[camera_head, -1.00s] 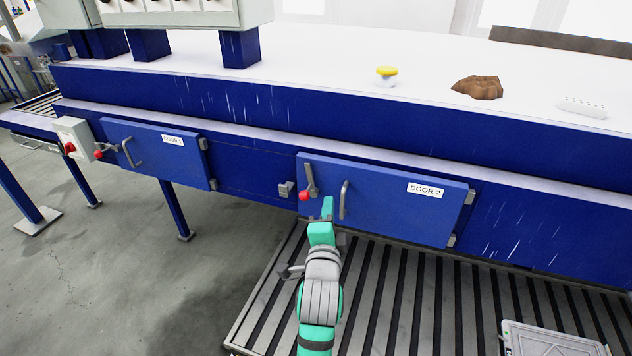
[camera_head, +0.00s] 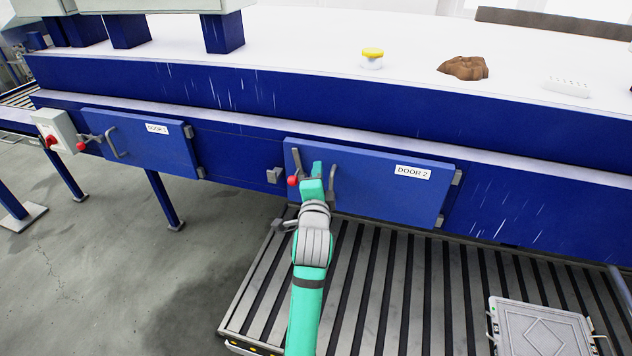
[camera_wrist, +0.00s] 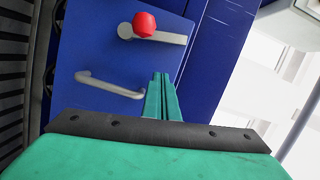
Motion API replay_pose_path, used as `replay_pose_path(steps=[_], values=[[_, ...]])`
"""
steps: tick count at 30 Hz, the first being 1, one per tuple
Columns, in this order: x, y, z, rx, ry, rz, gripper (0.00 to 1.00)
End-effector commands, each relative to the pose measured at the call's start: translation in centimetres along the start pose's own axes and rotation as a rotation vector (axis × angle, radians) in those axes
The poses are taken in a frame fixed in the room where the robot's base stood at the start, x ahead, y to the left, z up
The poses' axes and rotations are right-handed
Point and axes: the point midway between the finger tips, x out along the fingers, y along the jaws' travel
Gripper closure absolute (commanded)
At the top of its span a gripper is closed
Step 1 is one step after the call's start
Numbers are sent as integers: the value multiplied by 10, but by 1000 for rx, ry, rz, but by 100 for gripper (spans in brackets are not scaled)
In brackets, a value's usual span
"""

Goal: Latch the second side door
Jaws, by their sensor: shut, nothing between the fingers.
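The second side door (camera_head: 385,190), a blue panel labelled DOOR 2, sits in the side of the blue gantry. Its grey latch lever with a red knob (camera_head: 293,181) is at the door's left end and stands roughly upright. The latch's red knob also shows in the wrist view (camera_wrist: 144,24), with the grey door handle (camera_wrist: 110,85) below it. A grey catch (camera_head: 274,175) is on the frame left of the door. My green gripper (camera_head: 314,172) is between the latch and the handle, its fingers together and empty. In the wrist view my fingertips (camera_wrist: 161,78) appear apart from the knob.
Door 1 (camera_head: 140,143) is at the left, its red-knobbed lever lying roughly sideways toward a grey switch box (camera_head: 56,131). A slatted platform (camera_head: 370,290) lies below door 2, with a grey case (camera_head: 543,328) on it. Bare floor is at the left.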

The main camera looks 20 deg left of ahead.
Motion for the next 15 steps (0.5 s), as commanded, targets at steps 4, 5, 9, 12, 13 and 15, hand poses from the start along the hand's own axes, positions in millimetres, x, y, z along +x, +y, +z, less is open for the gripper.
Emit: replay_pose_path(steps=[4, 5, 9, 12, 13, 15], values=[[27, -1, 1, 1, -1, 0, 100], [27, 0, 10, -1, -4, 0, 100], [30, 0, 27, -1, -2, -1, 100], [32, 0, 35, 0, -2, 0, 100], [32, 0, 36, 0, -2, 0, 100], [33, 0, 38, -1, -1, 0, 100]])
